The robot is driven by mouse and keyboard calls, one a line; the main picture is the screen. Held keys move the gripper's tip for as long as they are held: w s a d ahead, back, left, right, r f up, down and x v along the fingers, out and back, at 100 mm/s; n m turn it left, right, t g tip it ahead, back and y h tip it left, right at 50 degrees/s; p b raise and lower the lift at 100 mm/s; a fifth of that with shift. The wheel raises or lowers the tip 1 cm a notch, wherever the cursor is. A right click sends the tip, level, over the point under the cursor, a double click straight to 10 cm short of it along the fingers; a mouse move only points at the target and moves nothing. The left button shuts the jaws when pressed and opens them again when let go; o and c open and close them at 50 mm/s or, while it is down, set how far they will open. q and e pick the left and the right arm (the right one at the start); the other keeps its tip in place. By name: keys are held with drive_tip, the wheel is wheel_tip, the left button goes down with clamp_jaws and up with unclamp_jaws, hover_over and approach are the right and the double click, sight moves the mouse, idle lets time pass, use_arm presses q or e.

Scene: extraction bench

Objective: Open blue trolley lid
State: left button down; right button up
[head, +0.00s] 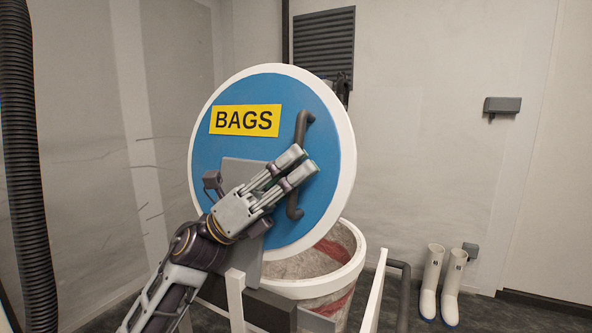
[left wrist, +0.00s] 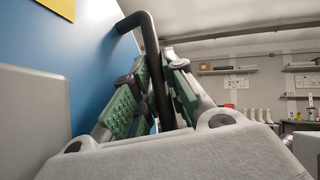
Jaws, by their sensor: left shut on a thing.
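The round blue lid (head: 235,165) with a white rim and a yellow "BAGS" label (head: 245,121) stands tilted steeply up above the trolley's drum (head: 345,243). The drum's mouth shows below it, with grey and red material inside. A dark bar handle (head: 301,127) is fixed on the lid's right side. My left gripper (head: 302,168) is shut on the handle. In the left wrist view the handle (left wrist: 150,50) passes between the green-padded fingers (left wrist: 152,98), beside the blue lid face (left wrist: 100,58). My right gripper is not in view.
Two white boots (head: 442,280) stand on the floor at the right by the wall. A black ribbed hose (head: 22,170) hangs at the left. Light trolley rails (head: 374,292) and a dark pipe (head: 404,290) are near the drum. A grey box (head: 502,105) is on the wall.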

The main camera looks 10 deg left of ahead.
use_arm(q)
drive_tip(key=shift+f, duration=0.1)
drive_tip(key=c, duration=1.5)
unclamp_jaws()
drive_tip(key=shift+o, duration=0.2)
drive_tip(key=shift+a, duration=0.1)
drive_tip(key=v, duration=1.1)
drive_tip(key=shift+a+f, duration=0.25)
drive_tip(key=shift+f, duration=0.05)
